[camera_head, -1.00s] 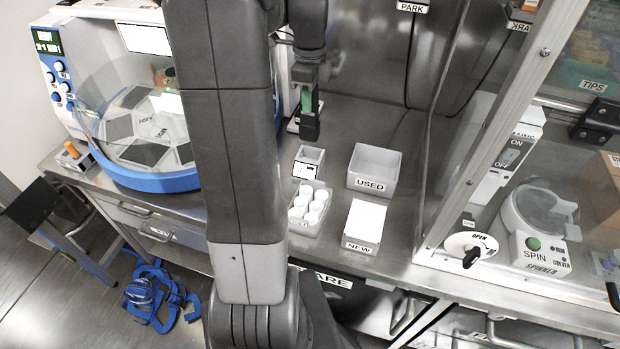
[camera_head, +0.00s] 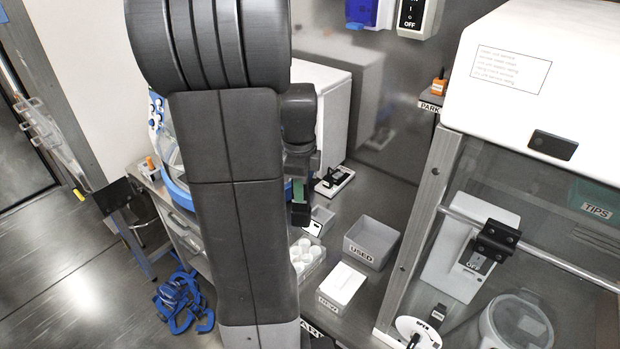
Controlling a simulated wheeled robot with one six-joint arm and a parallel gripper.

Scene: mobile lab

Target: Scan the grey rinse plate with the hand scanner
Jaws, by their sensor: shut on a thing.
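My gripper (camera_head: 300,178) hangs beyond my raised arm, near the middle of the picture. It is shut on a green-and-black tool (camera_head: 301,212), which looks like the hand scanner and points down. Part of the grip is hidden. The tool appears above the bench beside a small white open box (camera_head: 321,221). A black-and-white stand (camera_head: 334,181) lies on the bench to its right. I cannot make out the grey rinse plate. My arm hides most of the blue-rimmed round machine (camera_head: 178,192).
A grey USED bin (camera_head: 371,243), a white NEW block (camera_head: 342,284) and a rack of white cups (camera_head: 304,254) stand on the bench. A glazed enclosure (camera_head: 560,215) is at the right. Blue straps (camera_head: 183,300) lie on the floor at left.

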